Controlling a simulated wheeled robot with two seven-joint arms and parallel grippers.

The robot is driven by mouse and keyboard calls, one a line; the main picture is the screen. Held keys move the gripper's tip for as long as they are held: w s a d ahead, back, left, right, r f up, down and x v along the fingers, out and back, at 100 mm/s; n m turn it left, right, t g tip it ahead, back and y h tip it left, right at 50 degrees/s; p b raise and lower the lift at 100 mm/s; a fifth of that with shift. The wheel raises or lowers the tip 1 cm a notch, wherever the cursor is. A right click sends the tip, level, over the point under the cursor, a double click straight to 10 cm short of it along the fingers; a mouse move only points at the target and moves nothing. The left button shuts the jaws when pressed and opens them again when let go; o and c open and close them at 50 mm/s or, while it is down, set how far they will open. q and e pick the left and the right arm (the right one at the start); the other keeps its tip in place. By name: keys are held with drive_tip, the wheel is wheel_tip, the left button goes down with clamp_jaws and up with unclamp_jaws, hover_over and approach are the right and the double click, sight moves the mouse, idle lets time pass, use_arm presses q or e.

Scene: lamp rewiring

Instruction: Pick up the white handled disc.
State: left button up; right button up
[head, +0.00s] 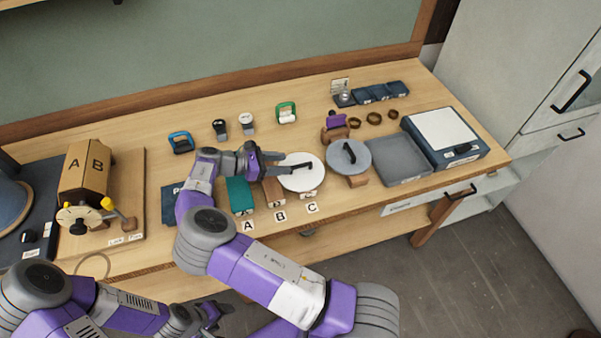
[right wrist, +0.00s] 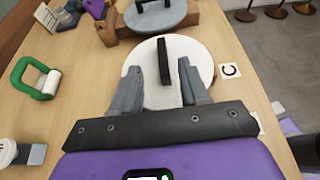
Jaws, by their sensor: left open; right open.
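The white handled disc (head: 312,180) lies near the front of the bench, above the C label, with a black bar handle on top. It also shows in the right wrist view (right wrist: 203,62). My right gripper (head: 283,163) is open at the disc's left side. In the right wrist view the open right gripper (right wrist: 158,72) has its fingertips over the disc, one on each side of the black handle (right wrist: 164,62); I cannot tell any contact. My left gripper (head: 212,314) is open, low in front of the bench and away from the disc.
A grey handled disc (head: 349,157) sits just right of the white one. A teal block (head: 239,194) and brown block stand to its left. A green-handled tool (head: 287,113) lies behind. A grey tray (head: 401,160) and a boxy device (head: 444,138) are further right.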

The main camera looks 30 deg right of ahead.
sight(299, 165)
drive_tip(key=x, duration=0.5)
drive_tip(key=shift+s+d+f, duration=0.25)
drive_tip(key=shift+f, duration=0.1)
clamp_jaws()
